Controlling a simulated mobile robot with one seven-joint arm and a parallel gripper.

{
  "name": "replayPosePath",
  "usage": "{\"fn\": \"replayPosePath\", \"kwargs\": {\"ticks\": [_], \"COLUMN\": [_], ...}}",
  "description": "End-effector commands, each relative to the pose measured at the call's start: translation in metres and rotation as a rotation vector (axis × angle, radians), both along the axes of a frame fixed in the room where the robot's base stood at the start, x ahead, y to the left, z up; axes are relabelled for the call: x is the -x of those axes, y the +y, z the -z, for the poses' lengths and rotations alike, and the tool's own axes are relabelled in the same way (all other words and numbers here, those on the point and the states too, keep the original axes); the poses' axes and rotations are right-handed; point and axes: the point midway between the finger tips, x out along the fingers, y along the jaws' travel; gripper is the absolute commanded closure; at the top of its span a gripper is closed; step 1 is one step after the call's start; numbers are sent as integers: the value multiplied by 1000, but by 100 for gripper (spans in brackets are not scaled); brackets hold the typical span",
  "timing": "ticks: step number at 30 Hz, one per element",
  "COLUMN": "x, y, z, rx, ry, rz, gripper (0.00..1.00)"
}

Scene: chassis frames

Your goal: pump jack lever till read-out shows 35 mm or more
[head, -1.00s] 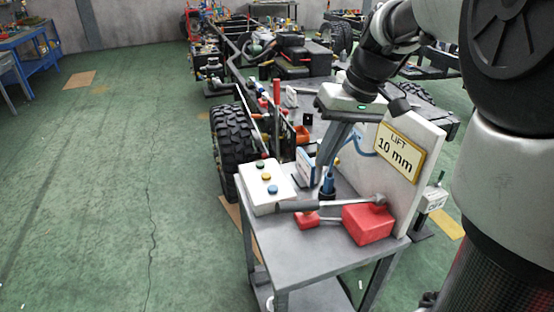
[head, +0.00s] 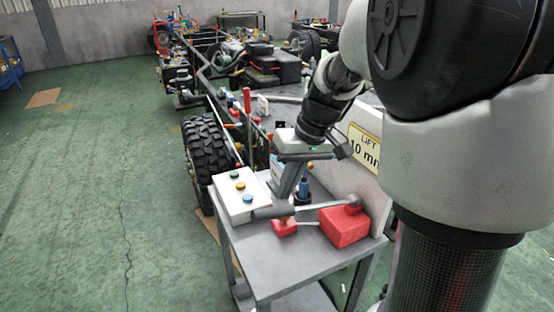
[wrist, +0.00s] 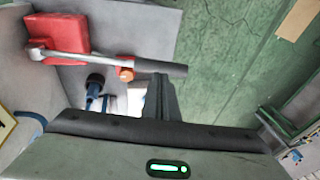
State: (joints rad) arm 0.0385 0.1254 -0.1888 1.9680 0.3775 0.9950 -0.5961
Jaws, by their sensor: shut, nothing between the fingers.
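The red jack (head: 343,227) stands on the grey cart, and its lever (head: 315,208) lies nearly level, its dark grip (head: 272,212) pointing left. In the wrist view the red jack (wrist: 58,36) is at top left and the dark grip (wrist: 162,67) at top centre. My gripper (head: 284,194) is shut and empty, fingers pointing down at the lever near the inner end of the grip. In the wrist view its fingers (wrist: 162,98) reach to the grip; I cannot tell whether they touch it. The read-out (head: 365,148) shows LIFT 10 mm, its right end hidden behind my arm.
A white box (head: 240,197) with green, yellow and blue buttons stands left of the lever. A small red part (head: 285,228) sits under the lever. A blue-handled tool (head: 303,187) stands behind it. The cart's front top (head: 275,265) is bare. A tyre (head: 207,155) stands behind the cart.

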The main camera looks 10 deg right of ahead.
Motion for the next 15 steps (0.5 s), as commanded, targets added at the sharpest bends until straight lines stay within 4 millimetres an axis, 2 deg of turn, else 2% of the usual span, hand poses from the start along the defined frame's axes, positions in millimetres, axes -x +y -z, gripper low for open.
{"fn": "replayPosePath", "kwargs": {"ticks": [1,6,15], "x": [0,-4,-7], "y": [3,9,12], "z": [11,34,44], "rx": [-1,0,-1], "ry": [5,3,0], "rz": [-2,-2,0], "gripper": [100,100,100]}}
